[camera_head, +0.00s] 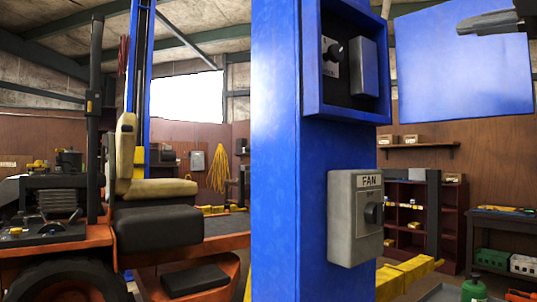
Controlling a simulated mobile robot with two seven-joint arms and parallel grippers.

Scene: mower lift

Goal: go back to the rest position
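My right gripper (487,22) appears at the top right edge as a dark grey, narrow shape, its tip pointing left. It overlaps the upper right part of a flat blue panel (460,75), which looks like the swung-open door of the blue control box (313,60). I cannot tell whether the gripper touches the panel, or how far its fingers are apart. The box is open and shows a black knob (333,52) on a label plate and a grey block. My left gripper is out of view.
A blue post (288,180) stands close in the middle, with a grey FAN switch box (355,217) on it. An orange mower or tractor (60,250) with a tan seat stands left. A shelf unit (408,205) and a workbench (505,215) are at the right back.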

